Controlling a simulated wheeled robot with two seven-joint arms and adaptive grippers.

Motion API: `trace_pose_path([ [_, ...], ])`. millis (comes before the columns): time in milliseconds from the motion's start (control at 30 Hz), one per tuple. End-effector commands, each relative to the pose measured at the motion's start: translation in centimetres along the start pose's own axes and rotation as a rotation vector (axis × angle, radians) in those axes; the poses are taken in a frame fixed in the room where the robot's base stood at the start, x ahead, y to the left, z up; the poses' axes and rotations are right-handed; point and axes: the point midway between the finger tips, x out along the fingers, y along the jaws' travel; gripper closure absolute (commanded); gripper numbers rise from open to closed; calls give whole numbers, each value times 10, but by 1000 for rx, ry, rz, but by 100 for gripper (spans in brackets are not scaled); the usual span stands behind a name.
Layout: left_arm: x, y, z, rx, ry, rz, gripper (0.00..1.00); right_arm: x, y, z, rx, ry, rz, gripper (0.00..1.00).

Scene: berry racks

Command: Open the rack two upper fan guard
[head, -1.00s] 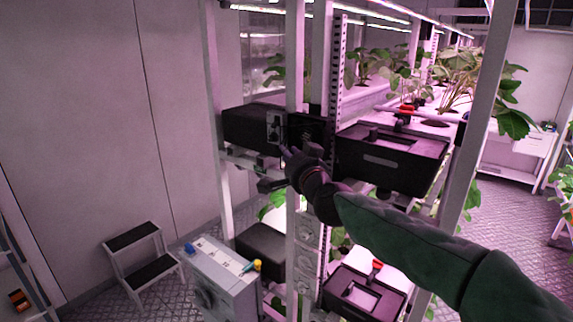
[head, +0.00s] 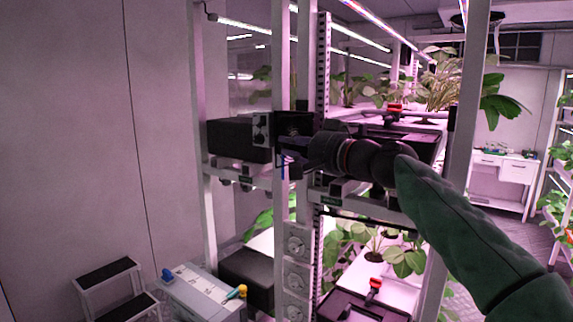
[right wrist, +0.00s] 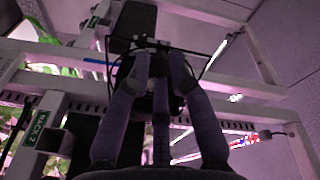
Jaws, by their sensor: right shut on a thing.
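The rack two upper fan guard (head: 293,124) appears as a dark panel at the left end of the upper shelf in the head view, beside a black box with a grey switch plate. My right gripper (head: 287,158) is at the panel's lower edge, its arm reaching in from the right. In the right wrist view the fingers of my right gripper (right wrist: 160,66) close together against dark parts under a black box. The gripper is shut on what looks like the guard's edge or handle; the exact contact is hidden. How far the guard stands open cannot be told. My left gripper is out of view.
White rack posts (head: 196,100) stand close around the arm. A black box (head: 238,140) sits left of the guard. A "RACK 2" label (right wrist: 44,120) shows in the wrist view. Below are a grey cabinet (head: 205,297) and a step stool (head: 108,280). Plants fill the shelves.

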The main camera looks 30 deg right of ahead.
Motion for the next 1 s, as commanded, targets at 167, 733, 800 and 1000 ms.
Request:
trace_pose_path([
  [167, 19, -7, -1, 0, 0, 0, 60, -9, 8, -3, -3, -47, -45, 100],
  [733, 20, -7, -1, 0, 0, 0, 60, -34, 16, -16, -4, -234, -225, 100],
  [800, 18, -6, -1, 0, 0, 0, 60, -36, 17, -17, -4, -250, -242, 100],
  [1000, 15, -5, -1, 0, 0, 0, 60, -40, 19, -18, -6, -277, -273, 100],
])
